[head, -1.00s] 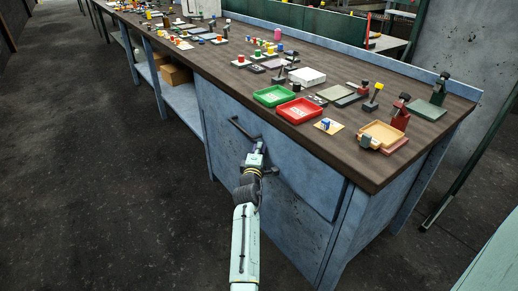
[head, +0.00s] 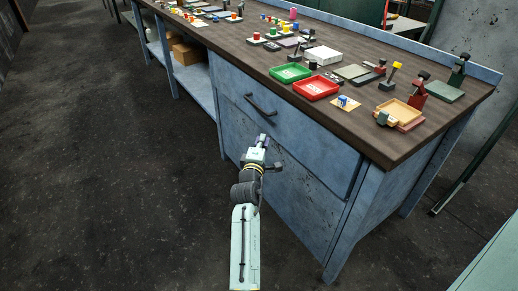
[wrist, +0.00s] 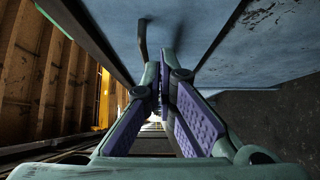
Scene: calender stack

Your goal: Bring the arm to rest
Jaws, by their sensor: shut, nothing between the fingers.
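My gripper (head: 262,140) is in front of the blue workbench's drawer front, below the dark drawer handle (head: 261,105), and looks apart from it. In the wrist view my gripper (wrist: 158,85) shows its two fingers with purple pads, their tips together and nothing held. The handle also shows in the wrist view (wrist: 143,40), beyond the fingertips. My arm reaches up from the bottom of the head view, nearly straight.
The workbench top (head: 350,125) carries a green tray (head: 290,73), a red tray (head: 316,89), an orange tray (head: 399,110), stamps and several small blocks. A shelf with cardboard boxes (head: 188,52) is at the left. The dark floor (head: 110,180) at the left is clear.

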